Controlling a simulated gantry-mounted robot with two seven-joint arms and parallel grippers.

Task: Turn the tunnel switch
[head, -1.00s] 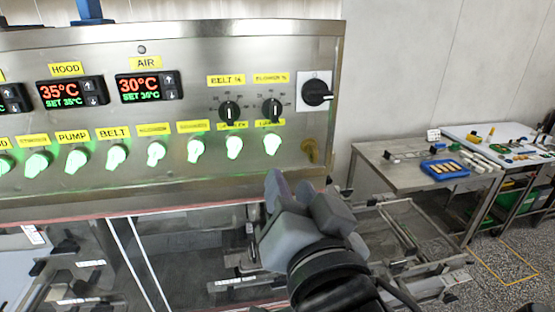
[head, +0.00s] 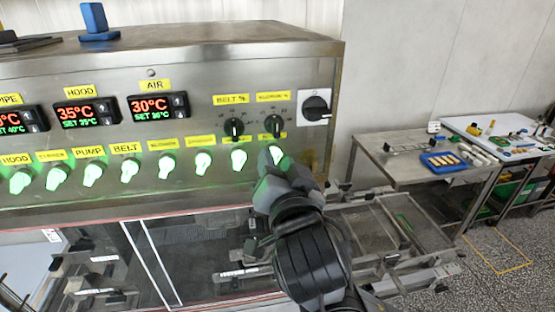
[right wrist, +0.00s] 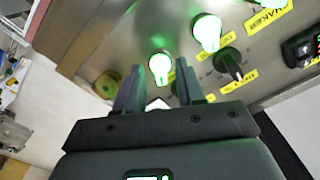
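A row of green-lit switches runs along the lower part of the steel control panel (head: 100,215). The rightmost lit switch (head: 276,154) is at my right gripper (head: 271,168); its label is partly covered and I cannot read which one says tunnel. In the right wrist view this lit switch (right wrist: 160,66) shows between and just beyond the tips of the two fingers (right wrist: 158,72). The fingers are apart, with a gap around the switch; I cannot tell whether they touch it. My left gripper is not in view.
Two black dials (head: 234,128) and a black rotary switch (head: 316,107) sit above the row. A yellow-ringed knob (right wrist: 107,84) is beside the fingers in the wrist view. A steel table (head: 400,165) with a blue tray (head: 442,160) stands to the right.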

